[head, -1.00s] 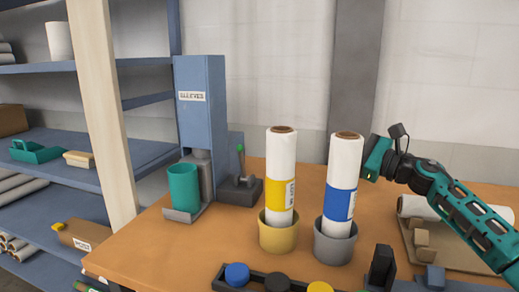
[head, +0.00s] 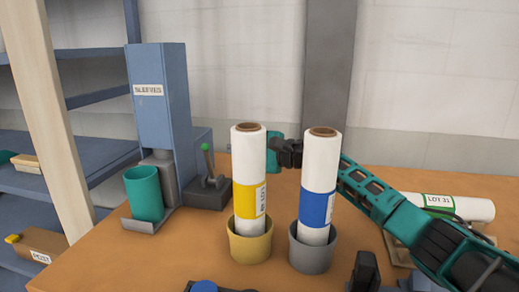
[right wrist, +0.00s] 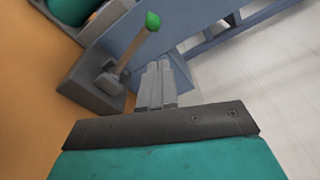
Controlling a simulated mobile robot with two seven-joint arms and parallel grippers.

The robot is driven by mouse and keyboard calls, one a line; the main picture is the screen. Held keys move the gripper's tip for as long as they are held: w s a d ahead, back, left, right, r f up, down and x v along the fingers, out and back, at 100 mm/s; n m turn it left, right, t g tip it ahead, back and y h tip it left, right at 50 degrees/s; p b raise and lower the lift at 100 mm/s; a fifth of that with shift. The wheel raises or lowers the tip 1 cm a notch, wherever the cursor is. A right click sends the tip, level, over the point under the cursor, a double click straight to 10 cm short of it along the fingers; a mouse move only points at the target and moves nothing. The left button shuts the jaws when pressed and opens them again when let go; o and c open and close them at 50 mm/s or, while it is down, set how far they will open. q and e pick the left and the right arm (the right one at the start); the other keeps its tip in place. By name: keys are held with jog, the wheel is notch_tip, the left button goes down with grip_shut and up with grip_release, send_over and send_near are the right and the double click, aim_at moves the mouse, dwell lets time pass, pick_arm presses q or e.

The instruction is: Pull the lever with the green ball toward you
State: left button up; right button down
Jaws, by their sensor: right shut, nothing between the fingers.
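The lever with the green ball (head: 206,149) stands up from a dark grey base (head: 205,193) beside the blue sleeve press (head: 164,95). In the right wrist view the green ball (right wrist: 152,21) tops a thin rod, and its base (right wrist: 93,85) is at the upper left. My right gripper (right wrist: 157,68) is shut and empty, with its fingers pointing toward the lever area, apart from the rod. In the head view my right gripper is partly hidden behind the two white rolls, to the right of the lever.
The yellow-banded roll (head: 248,165) in a tan cup and the blue-banded roll (head: 320,180) in a grey cup stand in front of my right gripper. A teal cup (head: 144,194) stands at the press. A LOT 31 roll (head: 460,206) lies at the right.

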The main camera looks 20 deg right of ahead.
aim_at(209, 164)
pick_arm(q)
jog(key=shift+s+a+r+p, duration=0.15)
jog(key=shift+a+p, duration=0.15)
jog(key=shift+p, duration=0.2)
pick_arm(e)
jog(key=a, duration=0.2)
jog(key=a+r, duration=0.1)
jog(key=shift+s+a, duration=0.1)
jog(key=shift+a, duration=0.3)
